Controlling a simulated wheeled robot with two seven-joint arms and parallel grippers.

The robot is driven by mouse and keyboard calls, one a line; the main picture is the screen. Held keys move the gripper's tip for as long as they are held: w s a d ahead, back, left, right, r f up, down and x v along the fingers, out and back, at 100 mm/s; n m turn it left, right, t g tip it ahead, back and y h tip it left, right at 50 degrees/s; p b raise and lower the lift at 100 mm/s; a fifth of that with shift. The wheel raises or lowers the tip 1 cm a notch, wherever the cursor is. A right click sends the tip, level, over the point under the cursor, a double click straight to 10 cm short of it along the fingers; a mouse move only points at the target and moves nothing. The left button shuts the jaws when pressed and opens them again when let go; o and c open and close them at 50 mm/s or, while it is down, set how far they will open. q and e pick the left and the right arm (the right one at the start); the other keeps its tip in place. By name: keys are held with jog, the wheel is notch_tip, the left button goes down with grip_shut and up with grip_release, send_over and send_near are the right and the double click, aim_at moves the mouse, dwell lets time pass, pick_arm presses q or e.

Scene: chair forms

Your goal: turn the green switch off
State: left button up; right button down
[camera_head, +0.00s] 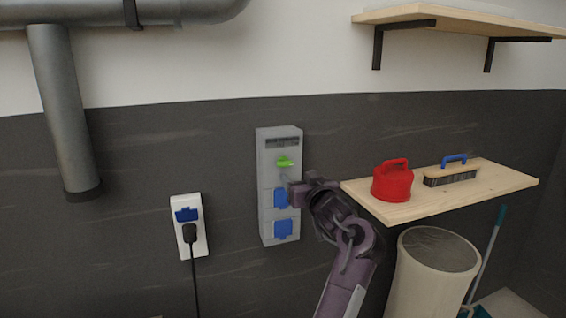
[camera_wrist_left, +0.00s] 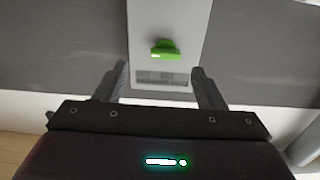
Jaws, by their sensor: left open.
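The green switch (camera_head: 285,162) is a small knob with a bar-shaped handle on the upper part of a grey wall box (camera_head: 264,175). The handle looks roughly horizontal. In the left wrist view the switch (camera_wrist_left: 165,50) appears ahead of the fingers, with the box's dark label below it in the picture. My left gripper (camera_head: 291,186) is in front of the box, just below and right of the switch in the head view. Its two fingers (camera_wrist_left: 159,70) are apart, with nothing between them. I see no contact with the switch. My right gripper is not in view.
Blue socket covers (camera_head: 283,228) sit lower on the box. A white outlet (camera_head: 200,245) with a black plug is at left. A wooden shelf (camera_head: 410,208) at right holds a red canister (camera_head: 392,184) and a brush (camera_head: 451,176). A bin (camera_head: 405,280) stands below.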

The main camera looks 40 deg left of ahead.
aim_at(286, 164)
pick_arm(q)
jog(key=shift+n, duration=0.3)
jog(key=a, duration=0.2)
jog(key=w+a+r+p, duration=0.1)
jog(key=a, duration=0.1)
jog(key=w+a+p, duration=0.1)
jog(key=a, duration=0.1)
jog(key=shift+w+r, duration=0.1)
jog(key=shift+r, duration=0.1)
jog(key=shift+w+a+f+p, duration=0.1)
jog(key=shift+w+a+p, duration=0.25)
jog(key=shift+a, duration=0.2)
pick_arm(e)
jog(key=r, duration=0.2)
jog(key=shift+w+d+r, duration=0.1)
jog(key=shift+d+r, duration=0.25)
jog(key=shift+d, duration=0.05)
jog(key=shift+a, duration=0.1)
pick_arm(q)
jog(key=shift+c, duration=1.1)
jog(key=c, duration=0.8)
jog(key=shift+o, duration=0.2)
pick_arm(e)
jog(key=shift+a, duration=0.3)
pick_arm(q)
jog(key=shift+f, duration=0.1)
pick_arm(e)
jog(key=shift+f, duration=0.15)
